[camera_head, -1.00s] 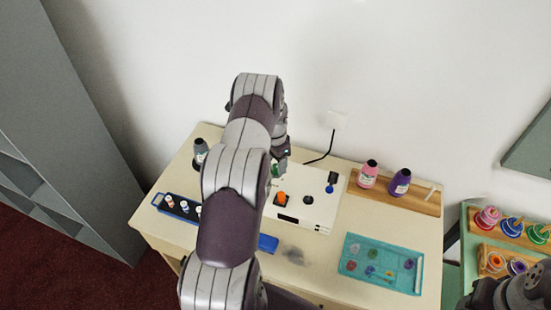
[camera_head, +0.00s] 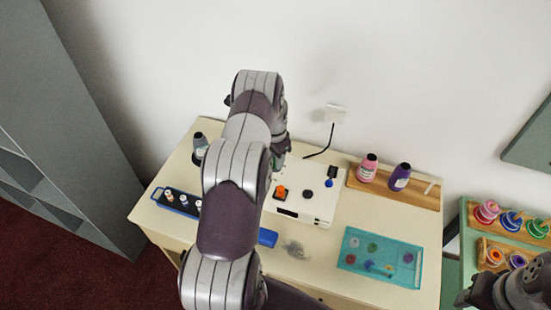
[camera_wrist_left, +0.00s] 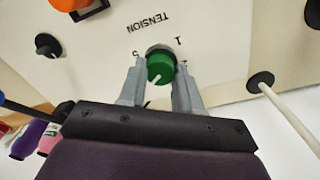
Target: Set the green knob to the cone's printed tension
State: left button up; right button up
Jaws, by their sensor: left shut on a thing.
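The green knob (camera_wrist_left: 160,68) sits on a pale panel with the word TENSION and a few digits printed near it. A white pointer line shows on the knob, slanting to the lower left of the wrist picture. My left gripper (camera_wrist_left: 160,75) has its fingers on both sides of the knob and is shut on it. In the head view my left arm hides the knob. A grey cone (camera_head: 200,144) stands at the table's left; a pink cone (camera_head: 367,168) and a purple cone (camera_head: 400,177) stand at the right. Their labels are too small to read.
The white machine box (camera_head: 325,208) carries an orange knob (camera_head: 281,191), a black knob (camera_head: 308,197) and a blue switch (camera_head: 328,183). A teal tray (camera_head: 344,256) lies front right, a blue-edged tray (camera_head: 150,196) at left. A white rod (camera_wrist_left: 290,115) stands close to the gripper.

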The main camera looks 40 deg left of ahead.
pick_arm(q)
jog(key=shift+f+n+b, duration=0.25)
jog(key=shift+n+b, duration=0.7)
jog(key=shift+n, duration=0.25)
jog(key=n+b, duration=0.1)
jog(key=n, duration=0.1)
jog(key=shift+n+b, duration=0.3)
jog(key=shift+b, duration=0.05)
jog(key=n+b, duration=0.2)
jog(key=n, duration=0.3)
jog(key=shift+s+r, duration=0.1)
jog(key=n+b, duration=0.2)
jog(key=n, duration=0.4)
jog(key=shift+n, duration=0.4)
jog(key=n+b, duration=0.1)
jog(key=n, duration=0.5)
jog(key=shift+r, duration=0.1)
jog(key=shift+n, duration=0.3)
jog(key=o, duration=1)
jog(key=shift+o, duration=0.2)
